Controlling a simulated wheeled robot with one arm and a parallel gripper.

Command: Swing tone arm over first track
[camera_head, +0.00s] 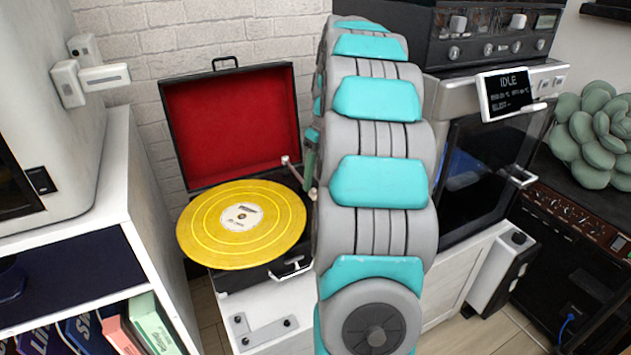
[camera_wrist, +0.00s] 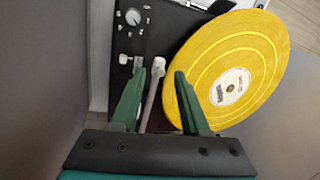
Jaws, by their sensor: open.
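A record player in a black case with an open red-lined lid (camera_head: 232,125) carries a yellow record (camera_head: 205,235) with a white label. The record also shows at right in the wrist view (camera_wrist: 262,50). The pale tone arm (camera_head: 297,173) is at the record's right side, partly hidden by my arm. In the wrist view the tone arm (camera_wrist: 153,95) lies between the two green fingers of my gripper (camera_wrist: 159,76), which are apart. The right finger overlaps the record's edge in that view. I cannot tell whether either finger touches the tone arm.
The player's deck (camera_wrist: 165,30) has a round knob at its far left. In the head view a white shelf unit (camera_head: 135,200) stands left, and an oven-like machine (camera_head: 480,150) with a small screen stands right. My arm fills the middle of that view.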

